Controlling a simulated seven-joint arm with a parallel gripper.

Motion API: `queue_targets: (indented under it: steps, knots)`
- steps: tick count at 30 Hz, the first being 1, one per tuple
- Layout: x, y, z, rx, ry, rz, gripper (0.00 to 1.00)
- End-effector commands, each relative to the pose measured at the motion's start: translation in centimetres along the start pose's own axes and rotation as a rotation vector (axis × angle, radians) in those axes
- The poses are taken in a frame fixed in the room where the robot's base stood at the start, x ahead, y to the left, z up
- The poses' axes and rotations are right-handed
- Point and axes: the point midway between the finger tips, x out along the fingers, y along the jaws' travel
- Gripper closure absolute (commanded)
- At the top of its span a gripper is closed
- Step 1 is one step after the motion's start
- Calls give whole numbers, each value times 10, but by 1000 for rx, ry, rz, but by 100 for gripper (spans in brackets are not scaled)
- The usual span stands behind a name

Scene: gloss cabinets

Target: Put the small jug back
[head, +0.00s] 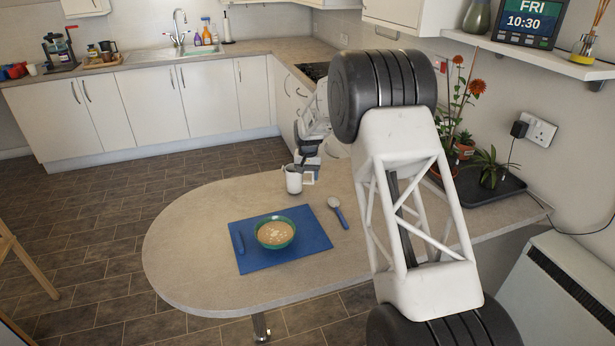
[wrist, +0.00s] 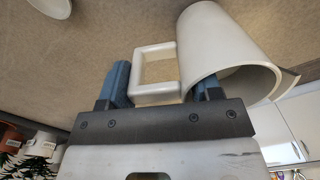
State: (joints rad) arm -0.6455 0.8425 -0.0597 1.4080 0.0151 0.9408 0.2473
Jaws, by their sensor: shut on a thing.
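The small white jug (head: 293,180) is near the far edge of the rounded table in the head view, looking roughly upright. My gripper (head: 306,163) is at its upper right. In the wrist view the jug (wrist: 228,52) fills the upper right, with its open mouth towards the camera and its square handle (wrist: 155,72) between the fingers. My gripper (wrist: 160,85) is shut on the jug, one blue-padded finger beside the handle and the other overlapping the rim. I cannot tell whether the jug's base touches the table.
A blue mat (head: 300,262) with a green bowl (head: 275,232) of food lies on the table (head: 185,235). A spoon (head: 338,211) lies to its right. Potted plants on a dark tray (head: 500,194) stand at the right wall. The table's left end is clear.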

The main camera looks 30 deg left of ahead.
Motion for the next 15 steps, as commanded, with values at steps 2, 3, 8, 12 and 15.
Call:
queue_targets:
  steps: [2, 3, 8, 12, 15]
  knots:
    - [4, 0, 0, 0, 1, 0, 100]
    - [5, 0, 0, 0, 1, 0, 100]
    - [6, 0, 0, 0, 1, 0, 100]
    - [6, 0, 0, 0, 1, 0, 100]
    - [8, 0, 0, 0, 1, 0, 100]
